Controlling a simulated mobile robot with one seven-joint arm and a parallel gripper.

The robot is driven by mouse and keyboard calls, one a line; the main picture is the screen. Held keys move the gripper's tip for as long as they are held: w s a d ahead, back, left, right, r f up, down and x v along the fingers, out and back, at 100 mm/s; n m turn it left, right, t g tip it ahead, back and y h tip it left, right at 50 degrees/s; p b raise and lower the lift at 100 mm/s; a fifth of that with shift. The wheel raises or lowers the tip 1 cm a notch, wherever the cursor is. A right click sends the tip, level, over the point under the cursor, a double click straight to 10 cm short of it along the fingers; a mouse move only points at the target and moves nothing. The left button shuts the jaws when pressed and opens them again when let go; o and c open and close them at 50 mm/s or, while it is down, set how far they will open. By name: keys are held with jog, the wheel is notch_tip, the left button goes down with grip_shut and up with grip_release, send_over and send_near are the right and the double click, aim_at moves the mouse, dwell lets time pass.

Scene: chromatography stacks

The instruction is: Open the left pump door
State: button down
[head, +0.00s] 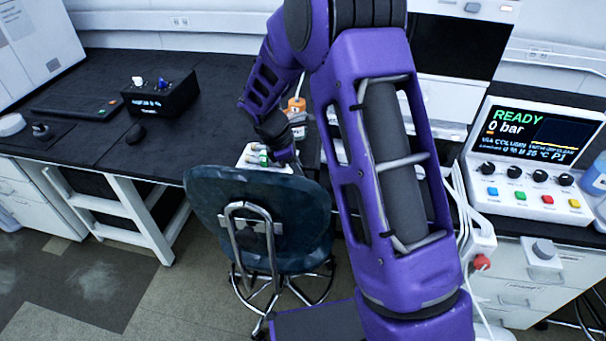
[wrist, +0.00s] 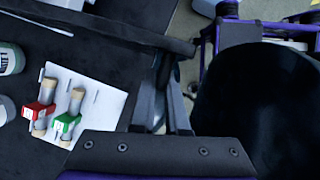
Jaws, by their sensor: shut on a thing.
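My gripper (wrist: 164,105) shows in the wrist view with its dark fingers close together. They meet a long dark bar (wrist: 100,27) that runs from the upper left to the top middle. The fingers look shut on this bar near its right end, but the contact is dark and hard to see. I cannot tell for sure whether the bar is part of the left pump door. In the head view my gripper (head: 281,152) is low behind the chair back, and my purple arm hides much of the area behind it. No pump door is clearly visible there.
An office chair (head: 258,212) stands close to my gripper; its dark shape (wrist: 245,95) fills the wrist view's right. A white sheet (wrist: 95,100) bears red- and green-banded tubes. A control unit (head: 530,155) reading READY is at right.

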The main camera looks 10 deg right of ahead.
jog(key=c, duration=0.9)
grip_release()
jog(key=p+v, duration=0.2)
jog(key=v, duration=1.5)
jog(key=shift+a+r, duration=0.15)
